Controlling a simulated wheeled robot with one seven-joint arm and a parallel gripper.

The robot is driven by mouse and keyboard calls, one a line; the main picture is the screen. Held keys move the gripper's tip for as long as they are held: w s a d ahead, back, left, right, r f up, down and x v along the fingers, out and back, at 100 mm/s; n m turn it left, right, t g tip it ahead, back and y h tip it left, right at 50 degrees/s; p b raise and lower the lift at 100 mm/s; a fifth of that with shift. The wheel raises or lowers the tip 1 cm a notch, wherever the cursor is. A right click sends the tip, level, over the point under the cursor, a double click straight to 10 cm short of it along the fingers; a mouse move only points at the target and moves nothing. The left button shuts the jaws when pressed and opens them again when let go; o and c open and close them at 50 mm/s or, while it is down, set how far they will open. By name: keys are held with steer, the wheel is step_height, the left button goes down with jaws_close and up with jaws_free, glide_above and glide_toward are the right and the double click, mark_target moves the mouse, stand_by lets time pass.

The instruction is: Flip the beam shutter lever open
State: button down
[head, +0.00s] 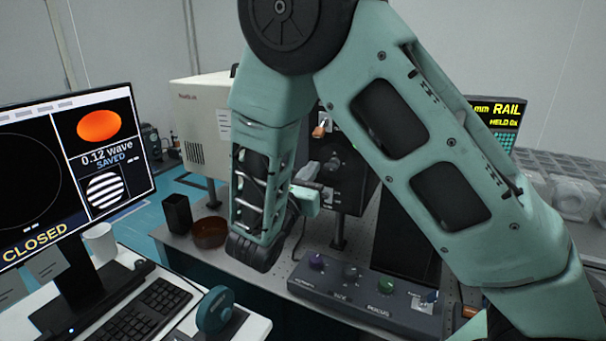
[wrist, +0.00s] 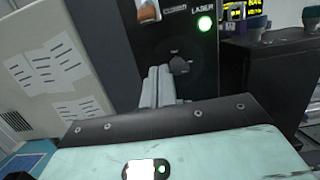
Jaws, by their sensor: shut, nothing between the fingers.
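The beam shutter lever (head: 319,131) is a small copper-orange lever on the upper part of a black instrument panel (head: 352,187). In the wrist view the lever (wrist: 148,11) is at the top edge, partly cut off, beside a label that reads CLOSED. My gripper (head: 306,190) is in front of the panel, below the lever, partly hidden behind my arm in the head view. In the wrist view its grey fingers (wrist: 157,84) are together and empty, pointing at the panel below the lever and left of a black round knob (wrist: 180,64).
A green lamp (wrist: 205,23) is lit under the LASER label. The monitor (head: 75,165) reads CLOSED. A control box (head: 365,297) with coloured knobs, a black cup (head: 177,213) and a brown dish (head: 209,232) stand on the table. A beige cabinet (wrist: 55,65) stands left of the panel.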

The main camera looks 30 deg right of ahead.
mark_target(326, 147)
steer(key=x, duration=0.1)
steer(key=p+x, duration=0.1)
steer(key=x, duration=0.3)
steer(key=shift+a+r, duration=0.1)
steer(key=shift+r, duration=0.25)
steer(key=shift+s+a+r+p, duration=0.25)
steer(key=shift+a+r+p, duration=0.1)
steer(key=shift+r, duration=0.15)
steer(key=shift+s+a+r+p, duration=0.2)
steer(key=shift+a+r+p, duration=0.1)
steer(key=shift+r, duration=0.2)
steer(key=shift+s+a+r, duration=0.15)
steer(key=shift+r, duration=0.2)
steer(key=shift+p, duration=0.3)
steer(key=shift+a+r+y+p, duration=0.15)
steer(key=shift+r+y+p, duration=0.05)
steer(key=shift+y+p, duration=0.25)
